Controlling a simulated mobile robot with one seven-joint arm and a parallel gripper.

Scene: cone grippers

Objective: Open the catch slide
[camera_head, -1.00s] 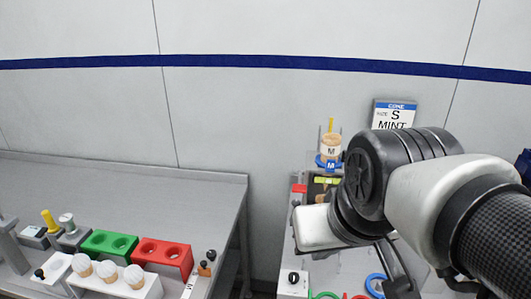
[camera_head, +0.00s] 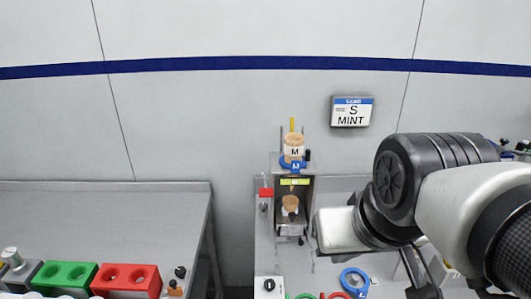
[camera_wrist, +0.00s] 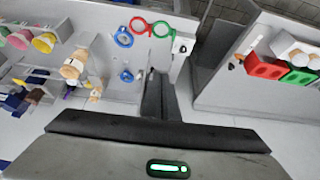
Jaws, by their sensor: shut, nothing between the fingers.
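The dispenser stand (camera_head: 308,195) is on the right-hand bench, with a cup marked M (camera_head: 294,150) on a blue ring (camera_head: 292,166) at its top. A yellow-green strip (camera_head: 295,182) crosses it below the ring. A red tab (camera_head: 265,193) sticks out at its left side. I cannot tell for certain which of these parts is the catch slide. A tan cone (camera_head: 290,203) shows inside the stand under the strip. In the wrist view my gripper (camera_wrist: 158,80) is shut and empty above the bench, apart from the stand. My arm covers the bench's right side in the head view.
Blue (camera_head: 354,281), red and green rings lie at the bench front, beside a white block with a black knob (camera_head: 268,287). A left bench (camera_head: 110,225) holds green (camera_head: 66,275) and red (camera_head: 127,280) holders. A gap separates the benches. A mint sign (camera_head: 351,111) hangs behind.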

